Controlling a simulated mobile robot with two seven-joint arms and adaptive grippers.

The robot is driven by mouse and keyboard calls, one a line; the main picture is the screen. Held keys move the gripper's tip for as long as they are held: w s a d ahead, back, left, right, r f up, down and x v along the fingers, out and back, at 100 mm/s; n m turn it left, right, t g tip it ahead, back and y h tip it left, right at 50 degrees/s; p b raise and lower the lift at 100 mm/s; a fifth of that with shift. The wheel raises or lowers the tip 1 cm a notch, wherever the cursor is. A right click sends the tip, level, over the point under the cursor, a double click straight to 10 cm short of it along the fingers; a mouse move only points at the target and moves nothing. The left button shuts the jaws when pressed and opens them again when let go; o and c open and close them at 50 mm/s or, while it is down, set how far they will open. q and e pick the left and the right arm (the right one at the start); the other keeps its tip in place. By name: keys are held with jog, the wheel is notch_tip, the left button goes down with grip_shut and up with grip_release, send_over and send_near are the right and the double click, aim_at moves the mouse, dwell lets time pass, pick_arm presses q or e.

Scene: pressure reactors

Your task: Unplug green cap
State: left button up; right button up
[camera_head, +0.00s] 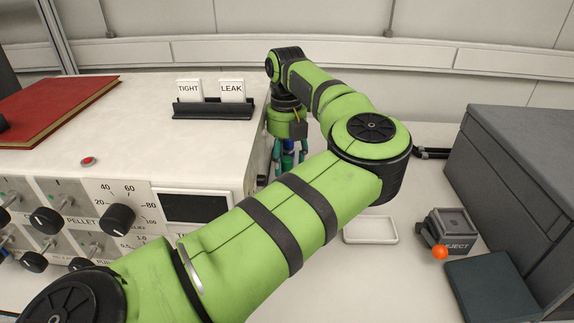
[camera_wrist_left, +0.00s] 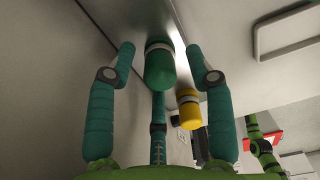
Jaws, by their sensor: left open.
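The green cap (camera_wrist_left: 159,68) is a rounded green cylinder with a pale band, in the left wrist view. It sits between the fingers of my left gripper (camera_wrist_left: 160,60), with gaps visible on both sides. The fingers are teal, spread and open; a third finger shows below the cap. A yellow cap (camera_wrist_left: 189,110) with a pale band is just beyond, to the lower right. In the head view my left gripper (camera_head: 289,158) points down beside the white console's right side, partly hidden by my arm. The caps do not show there. My right gripper is not identifiable.
The white console (camera_head: 215,145) with knobs carries a black holder (camera_head: 213,110) with TIGHT and LEAK cards and a red book (camera_head: 50,105). At right are a white tray (camera_head: 370,231), a small REJECT container (camera_head: 452,230), an orange ball (camera_head: 439,252) and a grey box (camera_head: 520,160).

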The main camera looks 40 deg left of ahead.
aim_at(286, 158)
dwell(0.7)
pick_arm(q)
grip_shut()
jog(key=shift+r, duration=0.15)
jog(key=shift+r+p, duration=1.4)
jog(key=shift+r, duration=1.5)
